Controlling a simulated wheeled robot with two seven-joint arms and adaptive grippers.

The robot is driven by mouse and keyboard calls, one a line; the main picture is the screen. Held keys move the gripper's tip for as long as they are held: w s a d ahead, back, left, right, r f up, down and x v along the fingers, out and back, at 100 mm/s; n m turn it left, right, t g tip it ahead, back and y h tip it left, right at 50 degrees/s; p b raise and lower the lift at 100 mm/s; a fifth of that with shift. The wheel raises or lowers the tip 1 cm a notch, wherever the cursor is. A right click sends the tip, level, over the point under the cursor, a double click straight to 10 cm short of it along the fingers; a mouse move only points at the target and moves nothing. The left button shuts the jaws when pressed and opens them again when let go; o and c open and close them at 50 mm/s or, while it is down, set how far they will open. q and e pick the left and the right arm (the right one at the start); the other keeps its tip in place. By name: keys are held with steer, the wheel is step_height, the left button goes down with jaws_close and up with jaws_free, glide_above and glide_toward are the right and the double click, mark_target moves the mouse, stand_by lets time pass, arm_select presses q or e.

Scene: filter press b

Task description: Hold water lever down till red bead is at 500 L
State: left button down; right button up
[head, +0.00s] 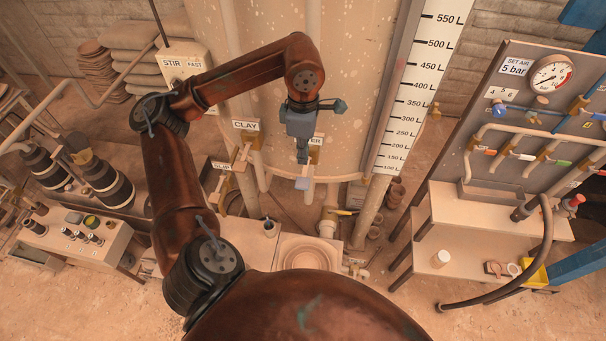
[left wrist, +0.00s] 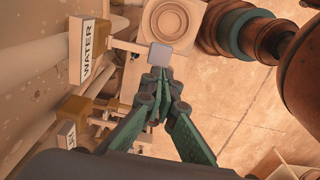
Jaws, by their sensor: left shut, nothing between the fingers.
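My left gripper (head: 303,158) is shut and empty, pointing down in front of the big tank. Its closed fingertips show in the left wrist view (left wrist: 158,88). The pale square end of the water lever (head: 304,184) is just below the fingertips; it also shows in the left wrist view (left wrist: 160,55), where the tips overlap its edge. I cannot tell whether they touch. The WATER label (left wrist: 90,50) is readable in the left wrist view and partly hidden by the gripper in the head view. The litre scale (head: 421,90) stands at right; I cannot make out the red bead.
The tank (head: 345,95) is close behind the gripper. The CLAY label (head: 246,125) and its valve are just left. A hose panel (head: 545,110) and bench stand right, a control box (head: 75,238) left. A square basin (head: 308,252) is below.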

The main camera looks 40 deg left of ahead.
mark_target(303, 182)
arm_select(q)
step_height(303, 182, down, 10)
steer(key=p, duration=0.2)
steer(key=shift+r+p, duration=0.25)
steer(key=shift+p, duration=0.1)
arm_select(e)
step_height(303, 182, up, 3)
steer(key=shift+w+r, duration=0.1)
